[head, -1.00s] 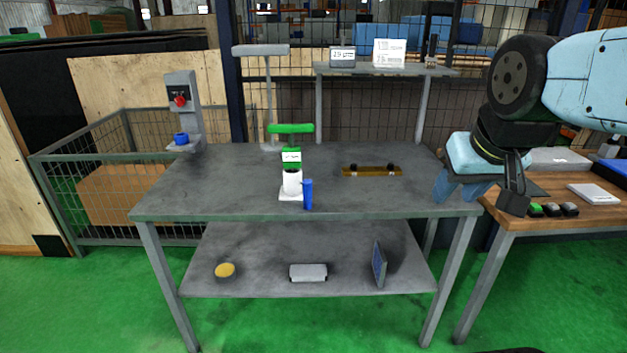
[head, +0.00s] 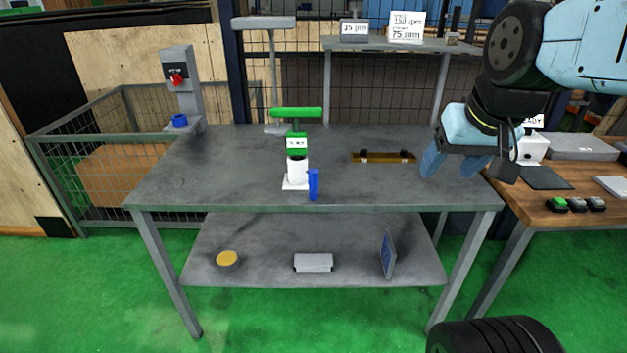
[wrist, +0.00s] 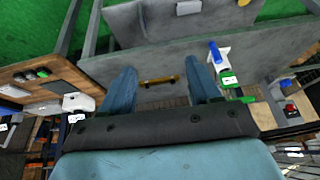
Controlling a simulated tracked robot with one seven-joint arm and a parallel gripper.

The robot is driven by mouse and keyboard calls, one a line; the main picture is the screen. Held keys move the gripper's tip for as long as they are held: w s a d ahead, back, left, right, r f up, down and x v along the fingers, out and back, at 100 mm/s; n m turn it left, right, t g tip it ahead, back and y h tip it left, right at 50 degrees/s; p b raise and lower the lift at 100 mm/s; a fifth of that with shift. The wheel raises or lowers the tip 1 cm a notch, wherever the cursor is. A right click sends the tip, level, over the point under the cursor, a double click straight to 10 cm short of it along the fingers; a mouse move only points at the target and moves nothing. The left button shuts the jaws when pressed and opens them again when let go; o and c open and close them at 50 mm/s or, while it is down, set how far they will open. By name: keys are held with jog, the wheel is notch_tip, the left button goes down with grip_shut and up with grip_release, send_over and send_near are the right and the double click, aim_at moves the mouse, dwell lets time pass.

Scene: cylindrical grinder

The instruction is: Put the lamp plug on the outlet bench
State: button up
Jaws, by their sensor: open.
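A grey bench (head: 230,180), probably the outlet bench, stands in the middle of the head view. I cannot tell for sure which object is the lamp plug. A green-topped white piece (head: 297,170) with a blue cylinder (head: 313,185) stands near the bench's front edge. A brown-gold bar with dark ends (head: 383,157) lies to its right; it also shows between my fingers in the wrist view (wrist: 158,82). My gripper (head: 465,172) is open and empty, in front of the bench's right end in the picture.
A lamp-like grey stand (head: 270,75) rises at the bench's back. A grey post with a red switch (head: 178,80) stands left. The lower shelf holds a yellow disc (head: 227,258), a grey box (head: 313,262) and a blue panel (head: 388,255). A wooden table (head: 540,205) adjoins on the right.

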jog(key=w+a+f+m+g+y, duration=0.7)
jog(key=w+a+f+m+y, duration=0.4)
jog(key=a, duration=0.3)
jog(key=m+t+y, duration=0.4)
jog(key=m+t, duration=0.7)
jog(key=m, duration=0.2)
send_near(313, 185)
jog(key=x, duration=0.4)
jog(key=w+x, duration=0.1)
jog(key=x, duration=0.2)
jog(key=shift+d+f, duration=0.15)
jog(key=shift+d, duration=0.1)
jog(key=shift+w+x, duration=0.25)
jog(key=shift+x, duration=2.35)
jog(key=shift+d+f, duration=0.1)
jog(key=shift+d, duration=0.05)
grip_shut()
